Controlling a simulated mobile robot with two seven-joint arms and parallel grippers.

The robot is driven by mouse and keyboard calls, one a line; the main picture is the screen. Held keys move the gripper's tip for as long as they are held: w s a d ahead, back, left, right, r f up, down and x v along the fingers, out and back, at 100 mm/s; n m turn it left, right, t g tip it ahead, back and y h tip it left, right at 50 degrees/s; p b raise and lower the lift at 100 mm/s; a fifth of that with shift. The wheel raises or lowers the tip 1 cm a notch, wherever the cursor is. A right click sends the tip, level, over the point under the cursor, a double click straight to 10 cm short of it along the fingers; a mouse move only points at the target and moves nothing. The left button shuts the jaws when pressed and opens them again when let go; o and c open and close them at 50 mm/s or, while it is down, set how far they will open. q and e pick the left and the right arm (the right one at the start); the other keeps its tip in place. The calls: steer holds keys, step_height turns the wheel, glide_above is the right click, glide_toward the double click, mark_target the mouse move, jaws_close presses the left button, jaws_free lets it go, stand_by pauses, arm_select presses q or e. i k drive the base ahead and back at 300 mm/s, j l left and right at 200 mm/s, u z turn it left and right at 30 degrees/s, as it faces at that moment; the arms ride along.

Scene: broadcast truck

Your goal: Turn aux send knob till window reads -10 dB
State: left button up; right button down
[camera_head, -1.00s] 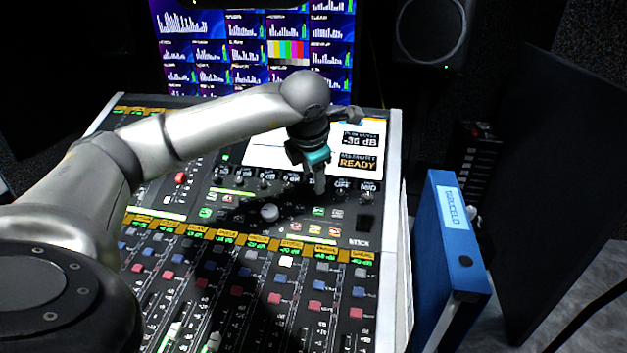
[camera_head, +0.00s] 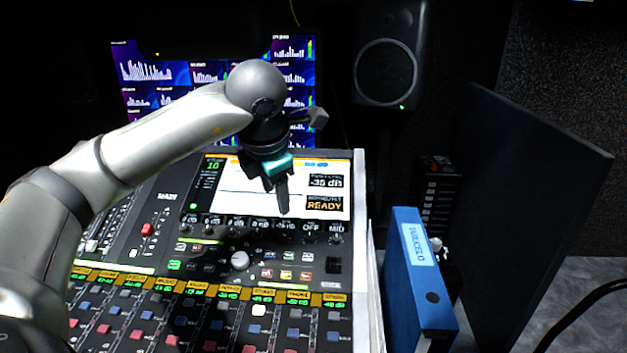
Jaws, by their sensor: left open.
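The mixing console (camera_head: 150,262) fills the lower middle of the head view. Its window (camera_head: 325,181) reads -35 dB, with READY shown below it. A row of small knobs (camera_head: 212,223) runs under the screen; which of them is the aux send knob I cannot tell. A larger pale round knob (camera_head: 240,259) sits lower on the panel. My left gripper (camera_head: 283,208) points down in front of the screen, above the knob row, apart from the knobs as far as I can see. It is open and holds nothing. My right gripper is out of view.
A blue binder (camera_head: 421,285) stands right of the console. A dark panel (camera_head: 530,215) and a rack (camera_head: 436,200) are behind it. A speaker (camera_head: 388,72) and a wall of monitors (camera_head: 160,72) stand at the back. Faders and coloured buttons cover the console's front.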

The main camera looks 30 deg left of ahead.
mark_target(283, 235)
steer(key=k+l, duration=0.2)
steer(key=l, duration=0.15)
steer(key=k+l, duration=0.15)
steer(key=l, duration=0.2)
steer(key=k+l, duration=0.2)
steer(key=l, duration=0.15)
steer(key=k+l, duration=0.2)
steer(key=l, duration=0.15)
steer(key=k+l, duration=0.15)
steer(key=l, duration=0.2)
